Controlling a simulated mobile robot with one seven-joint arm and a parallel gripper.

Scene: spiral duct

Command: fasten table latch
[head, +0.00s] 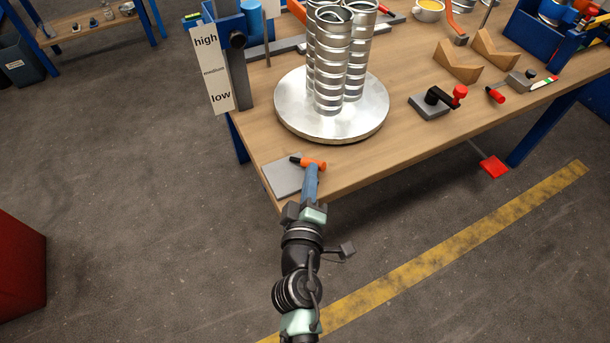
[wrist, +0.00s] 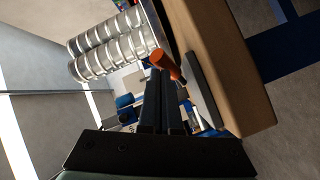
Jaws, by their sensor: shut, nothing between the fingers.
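The table latch appears to be the orange handle (head: 314,164) with a black end, on a flat grey plate (head: 284,180) at the table's near left corner. In the wrist view the orange handle (wrist: 167,64) sticks up just past the fingertips, beside the grey plate (wrist: 203,90). My gripper (head: 312,170) is shut and empty, with its tips right at the handle. I cannot tell whether they touch it. The fingers hide part of the latch's near side.
A round metal turntable (head: 290,116) carries upright spiral ducts (head: 331,70) just behind the latch. A black lever with a red knob (head: 459,92) sits farther right. The floor in front is clear.

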